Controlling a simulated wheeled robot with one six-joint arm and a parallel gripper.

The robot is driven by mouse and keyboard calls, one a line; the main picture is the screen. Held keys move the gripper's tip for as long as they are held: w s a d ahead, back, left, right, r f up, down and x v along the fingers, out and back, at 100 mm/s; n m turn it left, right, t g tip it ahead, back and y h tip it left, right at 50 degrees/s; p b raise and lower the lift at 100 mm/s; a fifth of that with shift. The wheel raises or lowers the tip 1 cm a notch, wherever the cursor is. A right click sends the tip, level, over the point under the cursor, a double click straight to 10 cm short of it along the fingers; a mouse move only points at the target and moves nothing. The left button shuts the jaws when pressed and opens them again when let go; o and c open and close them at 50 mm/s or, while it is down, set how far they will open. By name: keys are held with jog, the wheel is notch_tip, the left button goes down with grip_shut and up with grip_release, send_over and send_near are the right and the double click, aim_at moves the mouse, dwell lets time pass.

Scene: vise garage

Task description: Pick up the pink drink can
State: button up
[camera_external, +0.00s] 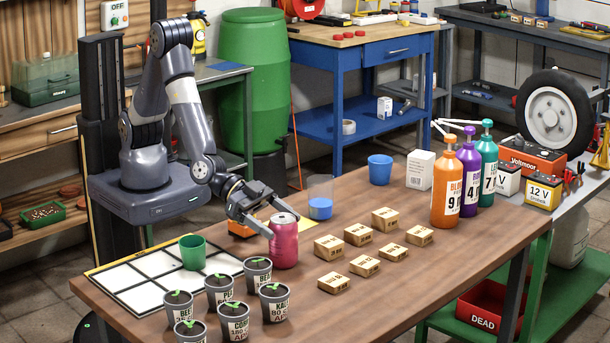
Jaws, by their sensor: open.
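The pink drink can (284,243) stands upright on the brown wooden table. My gripper (283,222) is open and level with the upper part of the can. One finger shows at the can's left side, and the other reaches toward its top right. I cannot tell whether either finger touches the can. Part of the can's upper left is hidden by the near finger.
Several potted seedlings (235,320) stand left of the can, near a green cup (192,252) on a white grid board (130,282). A clear cup with blue contents (320,207) stands behind the can. Several small wooden blocks (328,247) lie to its right, with tall bottles (446,190) beyond.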

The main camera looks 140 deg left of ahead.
aim_at(289, 230)
jog(key=shift+x, duration=1.95)
jog(key=shift+r, duration=0.1)
jog(key=c, duration=1.3)
jog(key=shift+o, duration=0.2)
